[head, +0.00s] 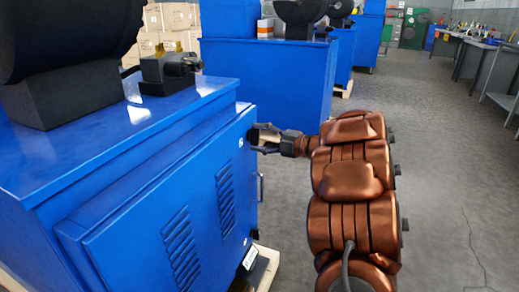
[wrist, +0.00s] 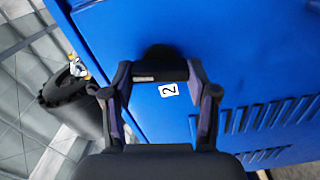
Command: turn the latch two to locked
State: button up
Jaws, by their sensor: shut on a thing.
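Latch two is a small dark latch on the door of the blue cabinet (head: 150,235). In the wrist view the latch (wrist: 160,66) sits against the blue door (wrist: 240,45), just above a white label with a "2" (wrist: 168,90), as the picture lies. My gripper (wrist: 160,76) has a finger on each side of the latch's dark handle and is shut on it. In the head view my gripper (head: 262,140) reaches the door's upper right part from the right. There the latch is mostly hidden by the fingers, and its exact angle is hard to tell.
The door has louvred vents (head: 180,245) and a handle (head: 261,187) near its right edge. Black machine parts (head: 70,95) stand on the cabinet top. Another blue cabinet (head: 265,80) stands behind. Open floor (head: 440,170) lies to the right, with a workbench (head: 485,50) beyond.

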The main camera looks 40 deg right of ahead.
jog(key=shift+a+f+n+b, duration=0.1)
jog(key=shift+f+n+b, duration=0.1)
jog(key=shift+n+b, duration=1)
jog(key=shift+r, duration=0.1)
jog(key=o, duration=1.2)
jog(key=shift+c, duration=0.2)
jog(key=shift+s, duration=0.1)
jog(key=v, duration=1.2)
